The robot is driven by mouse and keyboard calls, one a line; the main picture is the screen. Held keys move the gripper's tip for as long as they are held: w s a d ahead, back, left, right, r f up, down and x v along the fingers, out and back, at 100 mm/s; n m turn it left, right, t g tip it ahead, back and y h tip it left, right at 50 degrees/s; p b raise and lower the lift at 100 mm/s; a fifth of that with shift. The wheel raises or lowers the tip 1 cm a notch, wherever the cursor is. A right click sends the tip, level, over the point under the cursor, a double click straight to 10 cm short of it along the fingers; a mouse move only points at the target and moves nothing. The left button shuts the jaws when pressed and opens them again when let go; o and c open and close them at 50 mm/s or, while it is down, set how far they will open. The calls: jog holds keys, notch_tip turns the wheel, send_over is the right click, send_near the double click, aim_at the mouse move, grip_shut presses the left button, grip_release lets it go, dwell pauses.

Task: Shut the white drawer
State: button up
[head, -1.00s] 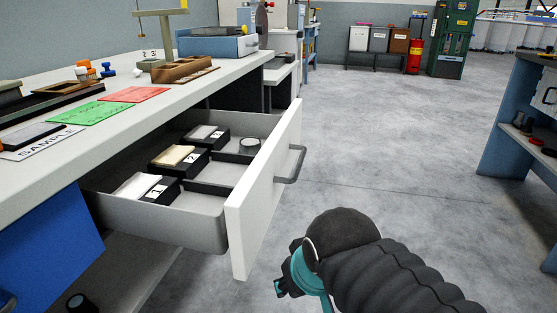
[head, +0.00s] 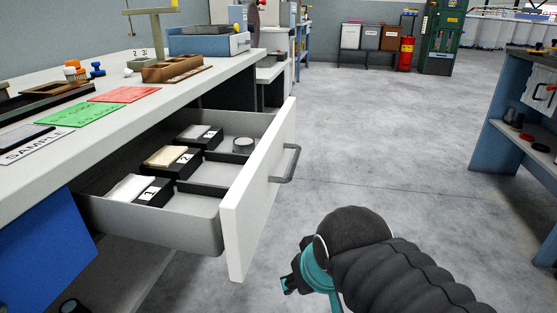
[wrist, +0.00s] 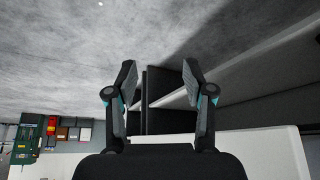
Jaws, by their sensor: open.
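The white drawer (head: 258,200) stands pulled out from under the workbench on the left in the head view, with its grey bar handle (head: 286,165) on the front face. Inside it lie black boxes marked 1 (head: 151,191) and 2 (head: 172,162), another black box behind them, and a small round container (head: 243,145). My gripper (head: 287,284) is low in front of the drawer, to the right of its front and apart from it. In the wrist view my gripper (wrist: 159,85) has its two fingers spread, with nothing held between them.
The workbench top (head: 150,105) carries green and red cards, a wooden tray (head: 177,68) and a blue box (head: 209,42). Another bench (head: 500,125) stands at the right. The grey floor (head: 390,140) between them is clear.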

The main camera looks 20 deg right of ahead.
jog(key=d+f, duration=0.1)
jog(key=d+f+m+g, duration=0.1)
jog(key=shift+w+d+f+h, duration=0.1)
jog(key=shift+w+d+h, duration=0.2)
jog(key=shift+w, duration=0.1)
grip_shut()
jog(key=w+d+f+m+g+y, duration=0.1)
jog(key=w+d+f+m+y, duration=0.3)
jog(key=w+d+m+y, duration=0.7)
jog(key=w+d+r+n+t+y, duration=0.15)
jog(key=w+d+r+t, duration=0.25)
jog(key=w+d+r, duration=0.5)
jog(key=n+t+y, duration=0.1)
jog(key=n+y, duration=0.3)
jog(key=n, duration=0.1)
send_near(289, 141)
jog(key=b+x, duration=0.1)
jog(key=x, duration=0.6)
jog(key=shift+s+a+r, duration=0.1)
jog(key=shift+a, duration=0.05)
